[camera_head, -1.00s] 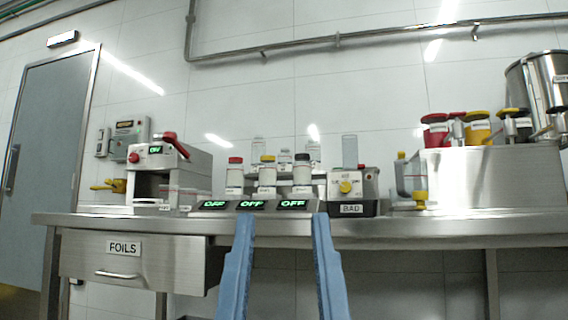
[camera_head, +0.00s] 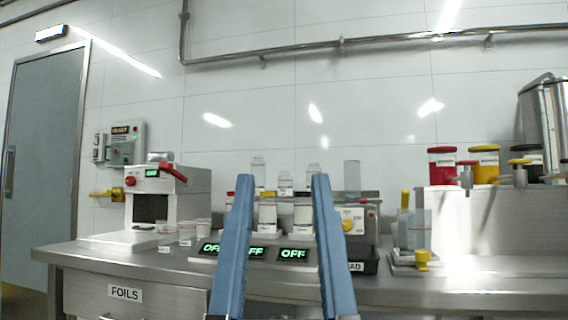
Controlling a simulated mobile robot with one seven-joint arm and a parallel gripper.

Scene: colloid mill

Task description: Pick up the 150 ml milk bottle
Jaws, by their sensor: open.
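My gripper (camera_head: 282,177) shows as two blue fingers, open and empty, pointing up at the bottles. No finger is seen touching a bottle.
Capped jars, one yellow-capped (camera_head: 267,212), stand before the bottles, behind displays reading OFF (camera_head: 293,254). A red-levered machine (camera_head: 158,200) is left; a black BAD tray (camera_head: 364,262) and yellow-knobbed device (camera_head: 352,220) are right. The steel bench (camera_head: 470,288) is bare at front right.

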